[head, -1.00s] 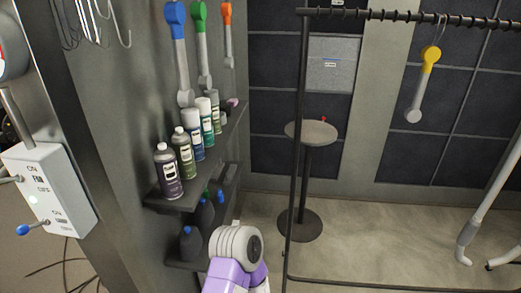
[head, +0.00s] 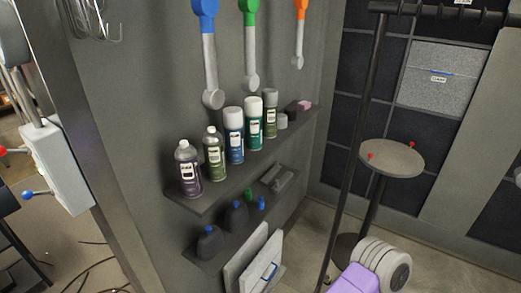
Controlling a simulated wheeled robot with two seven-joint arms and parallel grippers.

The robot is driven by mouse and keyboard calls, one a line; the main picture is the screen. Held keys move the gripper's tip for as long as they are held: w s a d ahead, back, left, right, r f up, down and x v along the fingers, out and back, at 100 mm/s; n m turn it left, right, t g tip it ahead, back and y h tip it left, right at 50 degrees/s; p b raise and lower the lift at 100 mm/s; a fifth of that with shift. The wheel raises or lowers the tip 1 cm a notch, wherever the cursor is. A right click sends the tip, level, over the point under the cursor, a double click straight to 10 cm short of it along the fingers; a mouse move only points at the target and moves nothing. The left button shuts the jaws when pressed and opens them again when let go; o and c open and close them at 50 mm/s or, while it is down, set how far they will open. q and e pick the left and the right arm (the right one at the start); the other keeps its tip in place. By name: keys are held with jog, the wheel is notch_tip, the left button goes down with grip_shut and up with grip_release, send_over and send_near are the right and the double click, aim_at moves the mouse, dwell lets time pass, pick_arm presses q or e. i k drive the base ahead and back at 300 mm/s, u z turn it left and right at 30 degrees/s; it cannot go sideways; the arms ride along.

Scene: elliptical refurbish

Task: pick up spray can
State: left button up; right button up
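Several spray cans stand upright in a row on the upper wall shelf (head: 195,203) in the head view. A purple-labelled can (head: 188,170) is nearest the shelf's left end. To its right are a green can (head: 214,153), a blue can with a white cap (head: 234,136), a teal can with a white cap (head: 253,125) and another olive can (head: 270,114). A purple and grey part of my arm shows at the bottom right, away from the cans. Neither gripper's fingers are in view.
A lower shelf (head: 240,232) holds dark bottles (head: 208,243). Blue, green and orange tools hang above the cans. A black rack post (head: 352,140) and a round stool-like table (head: 393,158) stand right of the shelves. A switch box (head: 58,165) is on the left.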

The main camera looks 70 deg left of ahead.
aim_at(213, 144)
jog(key=i, duration=0.5)
jog(key=u, duration=3.05)
